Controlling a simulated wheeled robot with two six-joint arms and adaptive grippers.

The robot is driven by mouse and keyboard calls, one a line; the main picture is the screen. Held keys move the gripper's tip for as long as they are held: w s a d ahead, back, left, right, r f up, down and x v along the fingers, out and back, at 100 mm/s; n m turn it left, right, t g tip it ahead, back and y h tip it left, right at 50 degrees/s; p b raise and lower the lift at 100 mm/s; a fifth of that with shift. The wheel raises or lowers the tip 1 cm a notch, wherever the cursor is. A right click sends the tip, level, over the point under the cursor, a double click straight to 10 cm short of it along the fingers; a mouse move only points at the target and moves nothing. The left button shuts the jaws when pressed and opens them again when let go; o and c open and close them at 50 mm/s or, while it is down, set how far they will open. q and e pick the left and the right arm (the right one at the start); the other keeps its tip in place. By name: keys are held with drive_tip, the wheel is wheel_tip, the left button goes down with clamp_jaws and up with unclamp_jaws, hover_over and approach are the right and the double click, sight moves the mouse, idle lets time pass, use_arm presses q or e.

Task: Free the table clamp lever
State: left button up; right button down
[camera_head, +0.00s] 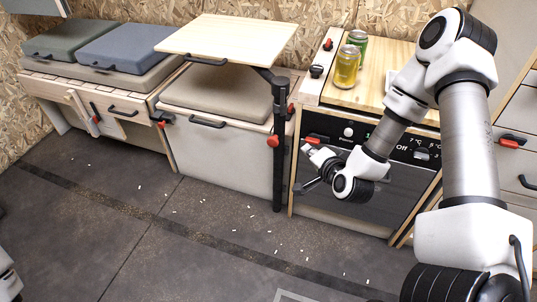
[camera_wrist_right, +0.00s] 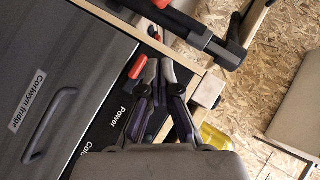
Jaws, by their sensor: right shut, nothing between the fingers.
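The wooden swivel table top (camera_head: 228,38) stands on a black pole (camera_head: 279,165). A red knob (camera_head: 273,141) sits on the pole's left side and a smaller red part (camera_head: 291,108) on its right. I cannot tell which belongs to the clamp lever. The pole also crosses the top of the right wrist view (camera_wrist_right: 190,27), with a red part (camera_wrist_right: 160,3) at the edge. My right gripper (camera_head: 309,149) is shut and empty, just right of the pole before the appliance front. In the wrist view its fingertips (camera_wrist_right: 160,66) are beside a red latch (camera_wrist_right: 137,66). My left gripper is not in view.
The fridge front (camera_head: 345,190) is close behind my right gripper. A yellow-green can (camera_head: 346,67) and a green can (camera_head: 357,42) stand on the wooden counter. A padded bench (camera_head: 215,95) is left of the pole. White bits lie on the otherwise open floor.

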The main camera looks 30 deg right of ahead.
drive_tip(key=b, duration=0.3)
approach(277, 137)
drive_tip(key=d, duration=0.3)
drive_tip(key=w, duration=0.1)
drive_tip(key=w+a+f+b, duration=0.1)
drive_tip(key=w+a, duration=0.1)
drive_tip(key=w, duration=0.1)
drive_tip(key=shift+a+f+b, duration=0.15)
drive_tip(key=shift+f+b, duration=0.15)
drive_tip(key=shift+f, duration=0.1)
drive_tip(key=shift+w, duration=0.1)
